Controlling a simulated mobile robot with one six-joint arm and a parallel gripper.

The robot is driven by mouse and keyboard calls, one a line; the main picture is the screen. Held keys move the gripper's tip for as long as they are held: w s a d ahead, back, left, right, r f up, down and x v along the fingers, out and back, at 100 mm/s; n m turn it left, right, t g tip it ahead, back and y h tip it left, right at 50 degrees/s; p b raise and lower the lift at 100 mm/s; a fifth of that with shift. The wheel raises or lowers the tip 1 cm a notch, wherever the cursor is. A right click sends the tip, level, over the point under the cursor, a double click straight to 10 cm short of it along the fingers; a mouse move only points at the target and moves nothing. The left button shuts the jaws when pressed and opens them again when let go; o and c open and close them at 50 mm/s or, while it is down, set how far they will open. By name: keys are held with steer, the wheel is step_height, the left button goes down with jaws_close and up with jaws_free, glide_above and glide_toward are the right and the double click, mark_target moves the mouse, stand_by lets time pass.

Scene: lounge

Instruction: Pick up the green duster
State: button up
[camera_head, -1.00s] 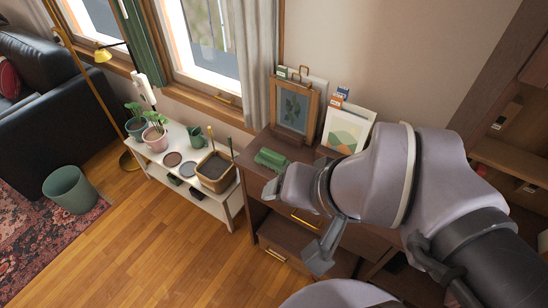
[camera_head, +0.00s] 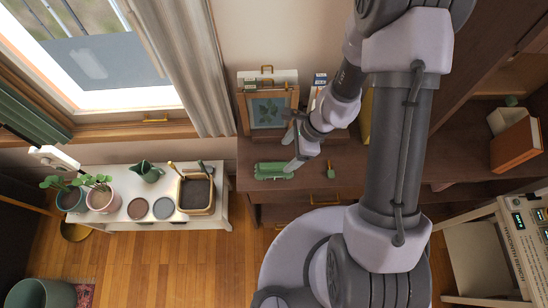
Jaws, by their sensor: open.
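A green, oblong, ridged object (camera_head: 271,170), which looks like the green duster, lies on the dark wooden cabinet top (camera_head: 312,185) near its front edge. My gripper (camera_head: 290,153) is open and empty above the cabinet top, beside the duster's right end. One finger overlaps that end in the picture; I cannot tell whether it touches. Most of the duster is in plain view.
A small green-headed tool (camera_head: 331,172) lies right of the duster. A framed leaf picture (camera_head: 268,112) stands behind it. Left is a white bench (camera_head: 223,196) with potted plants, a green jug (camera_head: 147,171) and a wooden caddy (camera_head: 196,206).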

mark_target(276, 165)
steer(key=b+x, duration=0.4)
steer(key=x, duration=0.7)
steer(key=shift+f, duration=0.2)
steer(key=shift+c, duration=0.4)
steer(key=shift+r, duration=0.1)
steer(key=c, duration=1.4)
